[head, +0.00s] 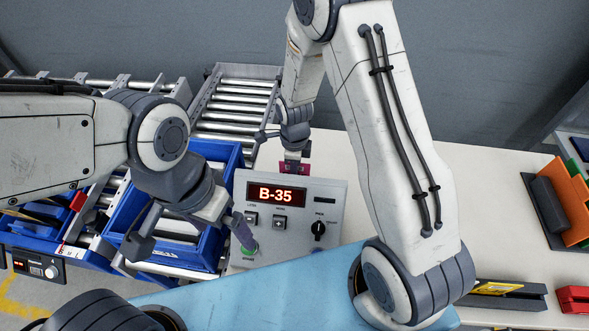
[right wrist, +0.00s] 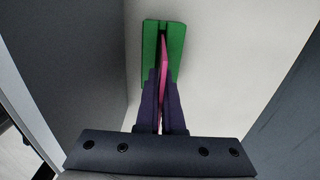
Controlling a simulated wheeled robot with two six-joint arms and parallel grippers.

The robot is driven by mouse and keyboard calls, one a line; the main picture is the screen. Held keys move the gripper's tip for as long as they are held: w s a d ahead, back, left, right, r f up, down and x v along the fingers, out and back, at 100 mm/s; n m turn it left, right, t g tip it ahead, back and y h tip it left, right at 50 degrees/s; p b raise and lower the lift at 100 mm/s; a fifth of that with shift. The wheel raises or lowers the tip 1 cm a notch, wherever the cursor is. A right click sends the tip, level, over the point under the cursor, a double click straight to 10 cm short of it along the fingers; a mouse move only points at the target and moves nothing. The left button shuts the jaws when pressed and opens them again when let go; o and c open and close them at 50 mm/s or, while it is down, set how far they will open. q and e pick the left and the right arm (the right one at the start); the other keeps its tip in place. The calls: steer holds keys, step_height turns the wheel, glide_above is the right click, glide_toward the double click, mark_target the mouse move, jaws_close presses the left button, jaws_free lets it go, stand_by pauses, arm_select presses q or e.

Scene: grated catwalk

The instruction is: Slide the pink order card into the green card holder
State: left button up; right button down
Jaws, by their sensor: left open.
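The pink order card (right wrist: 164,52) is between the two fingers of my right gripper (right wrist: 161,100), which are shut on it. In the right wrist view its far end overlaps the slot of the green card holder (right wrist: 176,50); I cannot tell how deep it sits. In the head view the card (head: 292,168) shows as a small dark pink patch below my right gripper (head: 291,150), behind the control box. The holder is hidden there. My left gripper (head: 194,238) is open, one finger over the blue crate and one beside the control box's front left.
The grey control box (head: 336,205) with a B-35 display stands on the pale table (head: 480,180). A blue crate (head: 207,247) sits on the roller conveyor (head: 237,100) at left. Orange, yellow-black and red items lie at right. The table's middle right is clear.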

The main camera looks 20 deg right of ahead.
steer(key=shift+f+b, duration=0.85)
steer(key=shift+f, duration=0.5)
steer(key=c, duration=0.6)
jaws_free()
steer(key=shift+r, duration=0.1)
steer(key=shift+r+p, duration=3.25)
steer(key=shift+r, duration=0.7)
